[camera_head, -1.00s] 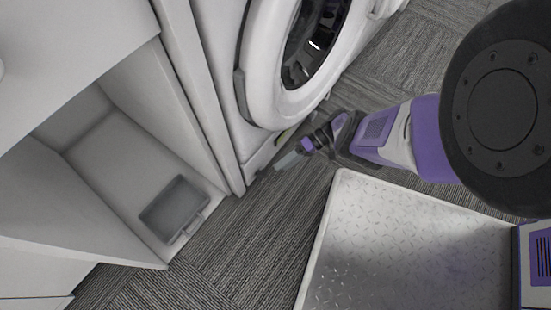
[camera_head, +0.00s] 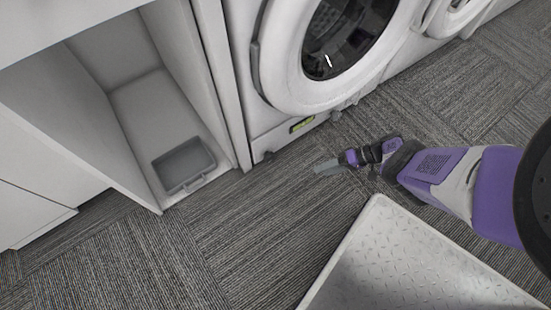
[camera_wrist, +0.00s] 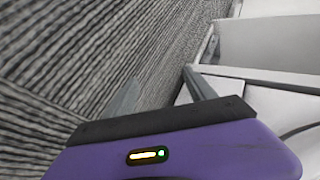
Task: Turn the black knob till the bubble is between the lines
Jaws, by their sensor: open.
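A small dark piece (camera_head: 267,155) at the machine's lower left corner, near the floor, may be the black knob. My gripper (camera_head: 322,167) is low over the carpet, in front of and to the right of that piece, apart from the machine. In the wrist view my gripper (camera_wrist: 163,92) has its two grey fingers spread with nothing between them; neither knob nor vial can be made out there.
An open white cabinet (camera_head: 130,120) stands left of the machine, with a grey tray (camera_head: 185,165) on its floor. A second machine (camera_head: 452,14) is at the upper right. The carpet (camera_head: 230,240) in front is clear. My own base plate fills the lower right.

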